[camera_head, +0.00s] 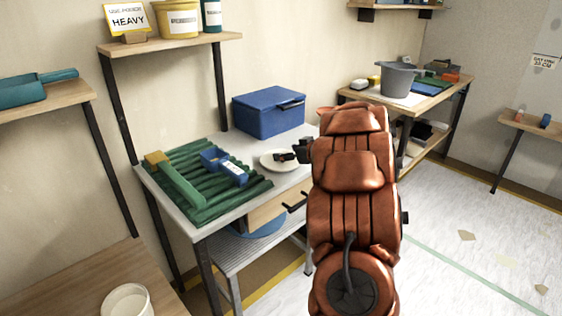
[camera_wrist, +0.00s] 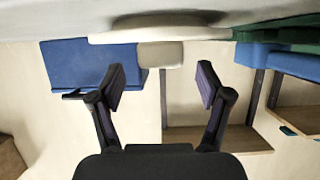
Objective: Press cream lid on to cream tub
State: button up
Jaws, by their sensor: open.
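The cream lid (camera_head: 268,161) is a pale round disc lying flat on the grey table, right of the green slatted rack. In the wrist view, which looks upside down, the lid (camera_wrist: 200,33) shows edge-on with a pale knob (camera_wrist: 160,55). My gripper (camera_wrist: 158,82) is open, its two dark fingers spread on either side of the knob's line. I cannot tell how far the knob is from the fingertips. In the head view my orange arm hides most of the gripper. A cream tub (camera_head: 127,300), round and open, stands on the wooden table at lower left, partly cut off.
A green slatted rack (camera_head: 200,195) with a blue block (camera_head: 222,165) lies left of the lid. A blue box (camera_head: 268,114) stands behind it. A grey bucket (camera_head: 397,79) stands on the far bench. A shelf (camera_head: 170,44) with containers overhangs the table's back left.

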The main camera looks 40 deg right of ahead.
aim_at(280, 151)
jog(key=b+x, duration=0.1)
jog(key=x, duration=0.3)
jog(key=shift+w+r, duration=0.1)
jog(key=shift+w, duration=0.2)
jog(key=shift+c, duration=0.2)
jog(key=c, duration=1.2)
